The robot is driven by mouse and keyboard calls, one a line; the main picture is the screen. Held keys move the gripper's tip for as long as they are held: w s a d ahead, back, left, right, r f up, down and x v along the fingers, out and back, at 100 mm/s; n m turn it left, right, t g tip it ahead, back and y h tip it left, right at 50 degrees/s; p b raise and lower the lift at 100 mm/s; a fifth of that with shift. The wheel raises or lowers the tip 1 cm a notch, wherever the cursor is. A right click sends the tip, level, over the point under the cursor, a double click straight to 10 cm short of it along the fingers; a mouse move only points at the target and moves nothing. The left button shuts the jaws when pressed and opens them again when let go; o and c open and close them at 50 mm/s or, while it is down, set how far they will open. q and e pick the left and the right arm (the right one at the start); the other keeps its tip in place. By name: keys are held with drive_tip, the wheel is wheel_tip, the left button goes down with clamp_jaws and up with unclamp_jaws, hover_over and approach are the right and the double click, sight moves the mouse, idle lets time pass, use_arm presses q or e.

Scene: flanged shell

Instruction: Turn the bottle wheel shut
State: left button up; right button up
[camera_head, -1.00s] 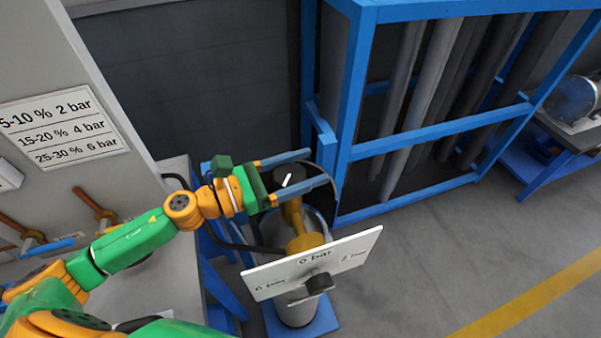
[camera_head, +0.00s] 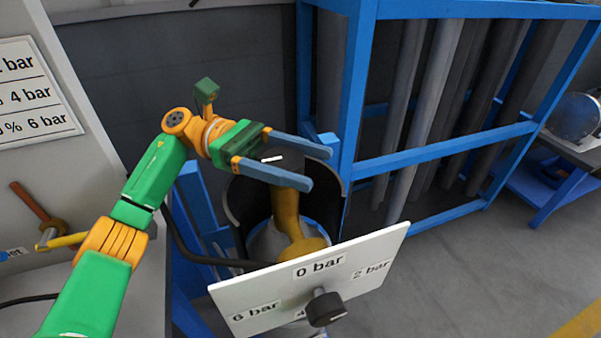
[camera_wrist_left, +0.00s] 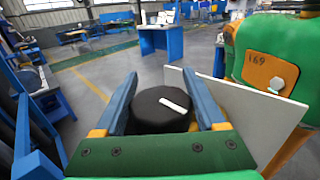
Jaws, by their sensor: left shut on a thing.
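The bottle wheel (camera_head: 284,161) is a dark round knob with a white mark on top, on a brass valve (camera_head: 287,212) above the bottle (camera_head: 268,243). My left gripper (camera_head: 316,168) has its two blue-grey fingers on either side of the wheel and is shut on it. In the left wrist view the wheel (camera_wrist_left: 150,115) sits between the fingers (camera_wrist_left: 160,76), near the palm, with its white mark slanting. The fingers hide parts of the wheel's sides. My right gripper is not in view.
A white panel (camera_head: 360,247) with bar labels and a black knob (camera_head: 325,308) stands in front of the valve. A blue rack (camera_head: 440,153) with grey cylinders is at right. A grey cabinet (camera_head: 60,180) stands at left. Floor at right is clear.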

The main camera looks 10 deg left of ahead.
use_arm(q)
drive_tip(key=shift+s+f+m+g+y+b, duration=0.15)
drive_tip(key=shift+m+g+y+b, duration=0.1)
drive_tip(key=shift+m+g, duration=0.4)
drive_tip(key=shift+s+m+g+y+b, duration=0.15)
drive_tip(key=shift+m+g+y, duration=0.15)
drive_tip(key=shift+g, duration=0.85)
drive_tip(key=o, duration=1.3)
drive_tip(key=shift+d, duration=0.1)
